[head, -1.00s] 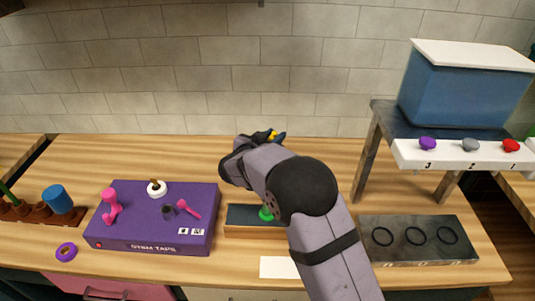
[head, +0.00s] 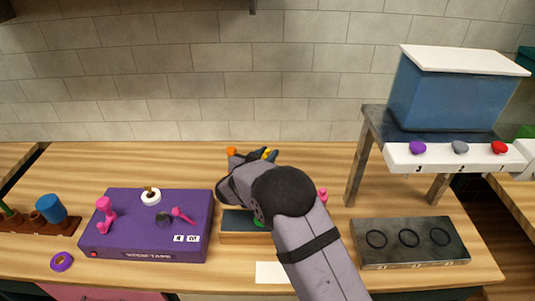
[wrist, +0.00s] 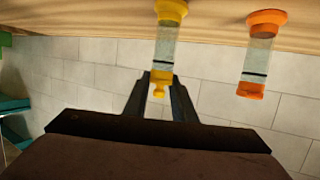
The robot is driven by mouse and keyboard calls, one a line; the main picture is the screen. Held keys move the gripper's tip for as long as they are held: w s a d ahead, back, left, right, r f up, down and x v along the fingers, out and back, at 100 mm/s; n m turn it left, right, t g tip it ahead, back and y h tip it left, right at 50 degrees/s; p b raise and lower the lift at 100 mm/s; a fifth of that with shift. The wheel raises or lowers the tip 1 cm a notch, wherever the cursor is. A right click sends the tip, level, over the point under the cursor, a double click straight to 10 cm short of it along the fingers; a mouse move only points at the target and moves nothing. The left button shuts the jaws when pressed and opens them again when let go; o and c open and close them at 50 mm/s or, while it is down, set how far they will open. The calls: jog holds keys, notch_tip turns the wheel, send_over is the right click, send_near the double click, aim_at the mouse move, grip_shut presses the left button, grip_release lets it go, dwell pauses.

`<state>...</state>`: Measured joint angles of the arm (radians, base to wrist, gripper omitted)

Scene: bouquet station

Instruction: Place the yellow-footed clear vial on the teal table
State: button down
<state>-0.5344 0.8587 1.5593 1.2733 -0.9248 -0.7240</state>
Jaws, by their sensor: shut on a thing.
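In the wrist view the yellow-footed clear vial (wrist: 165,45) hangs between my two fingers, its yellow foot at the top of the picture and its small yellow knob at the fingers. My gripper (wrist: 162,88) is shut on it near the knob. In the head view my gripper (head: 262,156) is mostly hidden behind my own arm, with a bit of yellow (head: 267,152) showing. I cannot tell whether the foot touches the counter. A teal piece (head: 526,60) at the far right edge is cut off; teal parts (wrist: 14,105) show at the wrist view's left. Which is the teal table is unclear.
An orange-footed vial (wrist: 257,60) stands close beside the yellow one. A purple box (head: 145,245) with pink pieces is left. A blue tank (head: 450,95) on a metal stand and a dark block with rings (head: 410,258) are right. A teal-topped block (head: 238,222) lies under my arm.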

jog(key=c, duration=1.5)
grip_release()
jog(key=shift+f, duration=0.15)
jog(key=shift+o, duration=0.2)
jog(key=b+v, duration=0.1)
jog(key=v, duration=0.4)
jog(key=shift+s+a+r+b, duration=0.15)
jog(key=shift+r+b, duration=0.1)
jog(key=shift+b, duration=0.1)
notch_tip(320, 180, up, 7)
